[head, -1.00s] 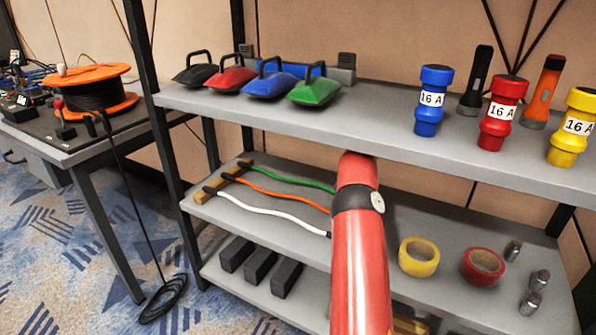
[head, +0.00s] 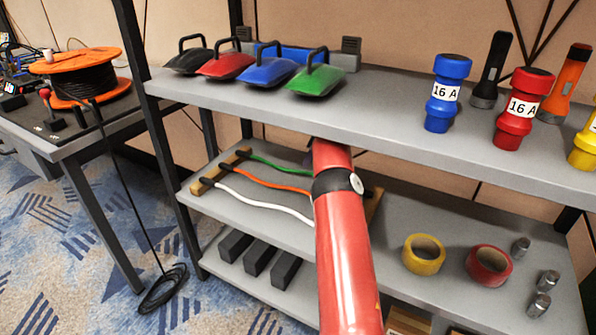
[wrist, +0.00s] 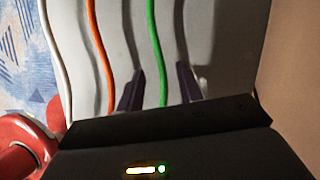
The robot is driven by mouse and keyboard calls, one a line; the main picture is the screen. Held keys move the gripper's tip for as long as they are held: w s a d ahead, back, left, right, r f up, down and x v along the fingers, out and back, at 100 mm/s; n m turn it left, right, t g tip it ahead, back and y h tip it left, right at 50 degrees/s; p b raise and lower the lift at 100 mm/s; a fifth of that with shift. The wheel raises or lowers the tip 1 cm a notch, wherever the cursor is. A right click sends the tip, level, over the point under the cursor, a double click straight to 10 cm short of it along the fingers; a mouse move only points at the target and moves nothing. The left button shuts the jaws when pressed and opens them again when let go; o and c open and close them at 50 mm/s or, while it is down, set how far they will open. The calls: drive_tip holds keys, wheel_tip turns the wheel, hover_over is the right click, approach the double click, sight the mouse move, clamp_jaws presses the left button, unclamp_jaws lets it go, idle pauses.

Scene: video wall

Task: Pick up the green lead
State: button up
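The green lead (head: 280,166) lies along the middle shelf, the rearmost of three wavy leads, its right part hidden behind my red arm. In the wrist view the green lead (wrist: 154,40) runs lengthwise between the two dark fingers of my gripper (wrist: 159,72). The fingers are open, one on each side of it, with a gap on both sides. I cannot tell how far above the lead they are.
The orange lead (head: 262,182) and white lead (head: 265,203) lie alongside, left of the gripper in the wrist view. The top shelf (head: 385,105) overhangs the leads. A yellow tape roll (head: 424,254) and a red tape roll (head: 488,265) sit to the right.

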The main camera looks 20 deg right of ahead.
sight(298, 172)
drive_tip(key=shift+w+a, duration=0.3)
drive_tip(key=shift+a, duration=0.2)
drive_tip(key=x, duration=0.4)
drive_tip(key=shift+w+a+f, duration=0.15)
drive_tip(key=shift+a+f, duration=0.1)
drive_tip(key=shift+a, duration=0.05)
drive_tip(key=shift+a+f, duration=0.1)
drive_tip(key=shift+f, duration=0.15)
drive_tip(key=shift+f, duration=0.2)
clamp_jaws()
drive_tip(key=shift+w, duration=0.1)
